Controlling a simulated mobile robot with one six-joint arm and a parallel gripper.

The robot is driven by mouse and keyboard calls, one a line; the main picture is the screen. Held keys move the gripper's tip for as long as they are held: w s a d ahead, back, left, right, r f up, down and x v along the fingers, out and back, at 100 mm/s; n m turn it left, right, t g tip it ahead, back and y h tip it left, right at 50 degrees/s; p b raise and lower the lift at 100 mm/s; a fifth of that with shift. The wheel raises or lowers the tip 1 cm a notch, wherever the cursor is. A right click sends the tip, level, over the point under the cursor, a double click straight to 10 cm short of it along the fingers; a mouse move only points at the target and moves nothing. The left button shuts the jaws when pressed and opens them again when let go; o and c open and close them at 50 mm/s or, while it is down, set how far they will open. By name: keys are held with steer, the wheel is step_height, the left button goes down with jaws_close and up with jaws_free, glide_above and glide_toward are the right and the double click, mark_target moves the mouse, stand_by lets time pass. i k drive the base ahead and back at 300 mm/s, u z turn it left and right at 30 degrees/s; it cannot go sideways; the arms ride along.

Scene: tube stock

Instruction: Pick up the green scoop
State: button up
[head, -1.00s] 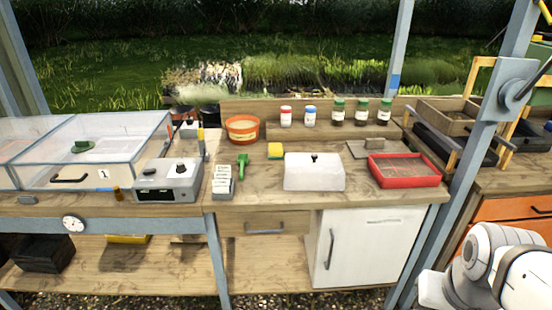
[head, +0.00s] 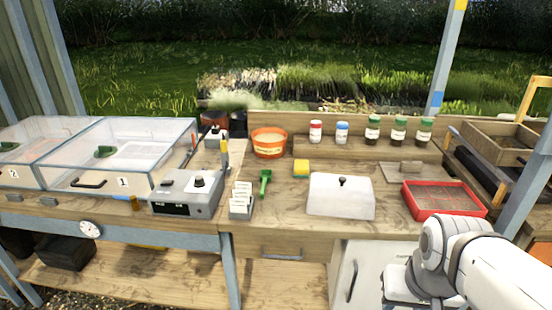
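The green scoop (head: 265,182) lies on the wooden bench top in the head view. It is just right of the white label cards in their grey holder (head: 241,200) and left of the white lidded box (head: 341,196). Nothing covers it. My white arm shows at the lower right, in front of the bench and well apart from the scoop. Its gripper end is not visible.
An orange tub (head: 269,143), a yellow sponge (head: 301,168) and a red tray (head: 445,199) stand on the bench. A grey control box (head: 187,191) and clear-lidded cases are at left. Several jars line the back shelf. A blue-grey post rises at right.

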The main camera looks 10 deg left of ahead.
mark_target(266, 176)
steer(key=u, duration=0.8)
steer(key=i, duration=1.05)
steer(key=u, duration=0.6)
